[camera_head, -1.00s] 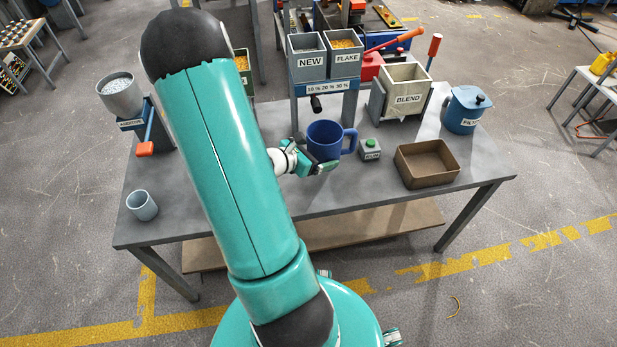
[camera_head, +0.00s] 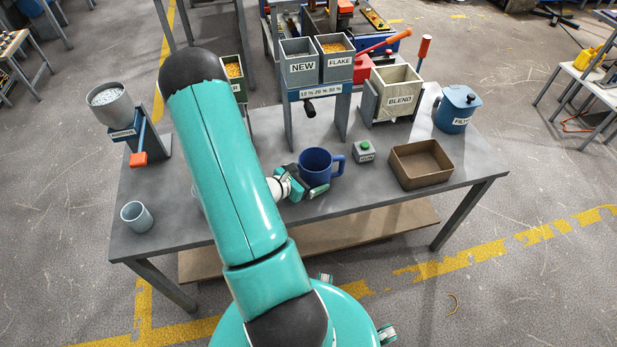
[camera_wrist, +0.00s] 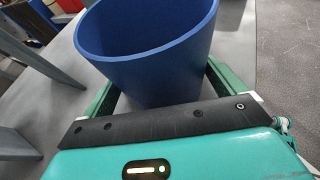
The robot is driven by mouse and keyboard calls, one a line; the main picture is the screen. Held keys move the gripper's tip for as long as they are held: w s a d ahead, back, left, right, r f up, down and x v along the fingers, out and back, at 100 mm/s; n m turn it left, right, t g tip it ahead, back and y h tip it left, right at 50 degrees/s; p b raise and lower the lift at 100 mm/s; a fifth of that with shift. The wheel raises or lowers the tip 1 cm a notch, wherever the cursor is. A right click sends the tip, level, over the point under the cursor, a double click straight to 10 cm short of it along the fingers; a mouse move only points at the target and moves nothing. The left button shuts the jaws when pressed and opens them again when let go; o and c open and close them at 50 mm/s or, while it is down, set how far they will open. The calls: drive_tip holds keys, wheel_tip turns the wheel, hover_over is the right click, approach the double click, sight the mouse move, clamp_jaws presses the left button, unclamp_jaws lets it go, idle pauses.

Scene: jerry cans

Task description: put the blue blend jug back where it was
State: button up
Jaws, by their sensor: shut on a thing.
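The blue jug (camera_head: 316,165) is upright with its handle to the right, low at the table, in front of the NEW and FLAKE stand. I cannot tell whether its base touches the tabletop. My gripper (camera_head: 308,190) is shut on the jug from the near left side. In the wrist view the jug (camera_wrist: 147,50) fills the space between the green fingers (camera_wrist: 150,95). The jug's inside is partly seen from above in the head view and its contents are not clear.
A small box with a green button (camera_head: 364,152) stands close right of the handle. Further right are a brown tray (camera_head: 420,164), the BLEND bin (camera_head: 400,98) and the blue FILTER pot (camera_head: 457,109). A grey cup (camera_head: 137,216) stands front left.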

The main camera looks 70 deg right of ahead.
drive_tip(key=shift+f, duration=0.2)
drive_tip(key=shift+f, duration=0.1)
drive_tip(key=o, duration=0.9)
drive_tip(key=shift+w+a+r, duration=0.25)
drive_tip(key=shift+r, duration=0.05)
drive_tip(key=v, duration=1.1)
drive_tip(key=shift+a, duration=0.15)
drive_tip(key=shift+w, duration=0.1)
